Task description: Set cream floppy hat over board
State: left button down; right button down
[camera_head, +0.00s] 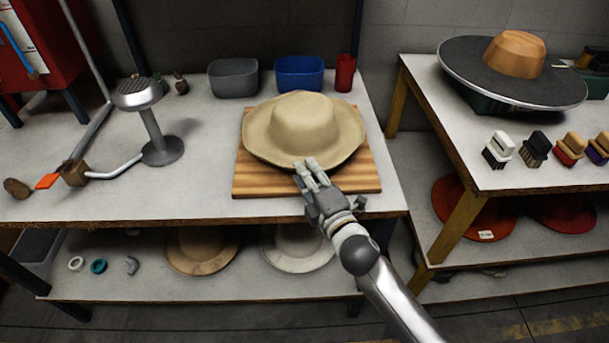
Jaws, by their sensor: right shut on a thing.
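The cream floppy hat (300,118) is over the striped wooden board (265,186) on the left table, brim down and crown up. It covers most of the board's back and middle; the board's front strip and corners show. I cannot tell whether the brim rests on the board or is slightly above it. My right gripper (308,168) reaches in from the lower right and is shut on the front edge of the hat's brim. My left gripper is not in view.
A grey bin (233,78), a blue bin (299,73) and a red cup (345,73) stand behind the hat. A metal stand (155,125) is left. More hats lie on lower shelves.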

jog(key=shift+s+f, duration=0.1)
jog(key=shift+f, duration=0.5)
jog(key=c, duration=1.2)
grip_release()
jog(key=shift+f+h, duration=0.1)
jog(key=shift+h, duration=0.2)
jog(key=shift+o, duration=0.3)
jog(key=shift+s+f, duration=0.1)
jog(key=shift+s, duration=0.05)
jog(key=r+v, duration=0.1)
jog(key=v, duration=1)
jog(key=shift+s+d+r, duration=0.2)
jog(key=shift+d+r, duration=0.1)
jog(key=shift+d, duration=0.05)
